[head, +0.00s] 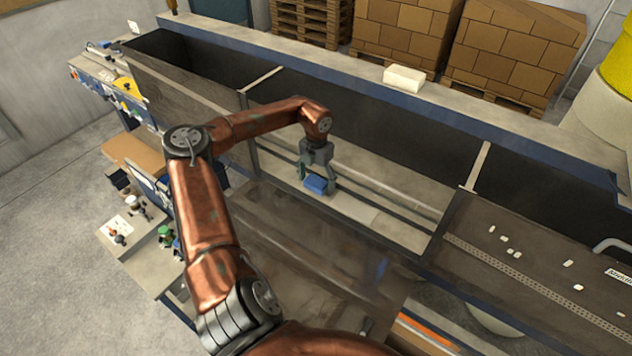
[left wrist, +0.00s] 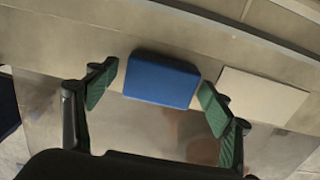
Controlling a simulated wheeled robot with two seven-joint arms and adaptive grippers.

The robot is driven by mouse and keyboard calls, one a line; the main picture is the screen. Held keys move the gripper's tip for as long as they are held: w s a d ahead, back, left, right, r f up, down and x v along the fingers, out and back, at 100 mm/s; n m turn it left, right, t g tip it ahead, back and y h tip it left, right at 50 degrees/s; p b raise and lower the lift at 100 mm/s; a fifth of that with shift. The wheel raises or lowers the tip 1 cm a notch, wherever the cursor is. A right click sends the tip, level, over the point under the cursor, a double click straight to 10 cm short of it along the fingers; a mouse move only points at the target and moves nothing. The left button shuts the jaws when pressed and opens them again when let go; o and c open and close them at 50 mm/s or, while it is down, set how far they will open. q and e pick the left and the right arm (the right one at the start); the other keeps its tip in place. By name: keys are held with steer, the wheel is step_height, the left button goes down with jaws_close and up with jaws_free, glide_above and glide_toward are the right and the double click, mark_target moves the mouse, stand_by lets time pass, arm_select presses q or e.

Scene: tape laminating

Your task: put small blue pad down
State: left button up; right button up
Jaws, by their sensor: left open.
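The small blue pad (head: 316,185) lies on the light ledge of the long machine, in the middle of the head view. It also shows in the left wrist view (left wrist: 161,80), between and just beyond the green-padded fingertips. My left gripper (head: 317,176) points down right over the pad. Its fingers (left wrist: 155,98) are spread wide, with a gap visible on both sides of the pad. The pad seems to rest flat on the surface. My right gripper is not in view.
A pale flat plate (left wrist: 262,95) lies on the ledge to the right of the pad. A dark tilted panel (head: 530,260) with small white pieces is at the right. A white block (head: 404,78) sits on the back rim. Stacked boxes (head: 515,50) stand behind.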

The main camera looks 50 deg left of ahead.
mark_target(316, 181)
arm_select(q)
steer(key=shift+r, duration=0.5)
step_height(316, 181, up, 11)
steer(key=b, duration=0.2)
steer(key=shift+r, duration=0.15)
